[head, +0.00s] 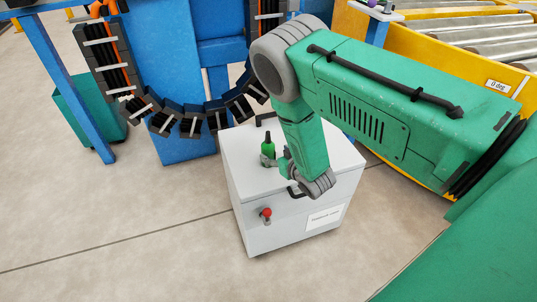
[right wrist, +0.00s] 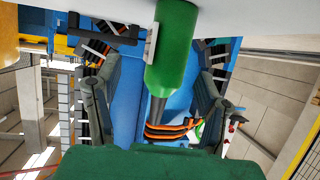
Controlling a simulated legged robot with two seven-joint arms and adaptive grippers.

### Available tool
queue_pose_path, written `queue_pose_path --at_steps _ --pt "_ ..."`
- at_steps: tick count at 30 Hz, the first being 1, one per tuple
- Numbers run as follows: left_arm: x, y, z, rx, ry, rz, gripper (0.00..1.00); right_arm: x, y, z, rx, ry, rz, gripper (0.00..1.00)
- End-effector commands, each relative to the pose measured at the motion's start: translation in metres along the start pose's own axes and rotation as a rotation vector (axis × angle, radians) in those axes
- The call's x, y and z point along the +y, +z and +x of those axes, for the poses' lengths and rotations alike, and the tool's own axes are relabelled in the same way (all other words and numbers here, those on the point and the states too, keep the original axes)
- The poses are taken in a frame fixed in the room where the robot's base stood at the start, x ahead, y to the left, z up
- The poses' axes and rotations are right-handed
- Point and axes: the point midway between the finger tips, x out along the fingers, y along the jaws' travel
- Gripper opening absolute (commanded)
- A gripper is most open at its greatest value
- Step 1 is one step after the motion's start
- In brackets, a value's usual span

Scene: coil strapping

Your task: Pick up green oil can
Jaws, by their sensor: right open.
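The green oil can (head: 267,146) stands upright on top of a white cabinet (head: 240,150), near the middle of the head view. My right arm reaches down from the right, and its gripper (head: 277,163) is low beside the can, partly hidden by my wrist. In the right wrist view the can (right wrist: 174,50) shows upside down, with its dark narrow spout pointing down the picture. The open fingers of my right gripper (right wrist: 158,88) are on either side of the can, with gaps visible. My left gripper is not in view.
The white cabinet has a red knob (head: 266,213) and a black handle on its front. A blue frame with a dark cable chain (head: 180,122) stands behind it. A roller conveyor (head: 480,35) is at the back right.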

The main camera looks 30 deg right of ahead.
Motion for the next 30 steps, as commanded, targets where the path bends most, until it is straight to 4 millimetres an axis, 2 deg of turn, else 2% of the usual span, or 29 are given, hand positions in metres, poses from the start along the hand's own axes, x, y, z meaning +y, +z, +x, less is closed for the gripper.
queue_pose_path --at_steps 3,7,11,17,18,22,23,30 --pt "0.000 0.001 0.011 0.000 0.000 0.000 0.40 -0.005 -0.001 0.020 0.004 -0.003 -0.003 0.63" --pt "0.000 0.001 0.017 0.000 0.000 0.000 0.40 -0.005 -0.001 0.037 0.003 -0.001 -0.003 0.63" --pt "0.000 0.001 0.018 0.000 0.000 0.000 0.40 -0.004 -0.002 0.044 0.001 -0.001 -0.001 0.63" --pt "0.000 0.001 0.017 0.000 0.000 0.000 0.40 -0.004 -0.003 0.044 0.000 0.000 0.000 0.63" --pt "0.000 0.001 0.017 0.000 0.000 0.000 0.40 -0.004 -0.002 0.043 0.000 0.000 0.000 0.49" --pt "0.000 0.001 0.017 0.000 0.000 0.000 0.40 -0.004 -0.002 0.043 0.000 0.000 -0.001 0.03" --pt "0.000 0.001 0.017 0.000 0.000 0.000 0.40 -0.004 -0.002 0.043 0.000 0.000 -0.001 0.00" --pt "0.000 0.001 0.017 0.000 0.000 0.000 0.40 -0.004 -0.003 0.043 0.001 0.000 -0.001 0.00"
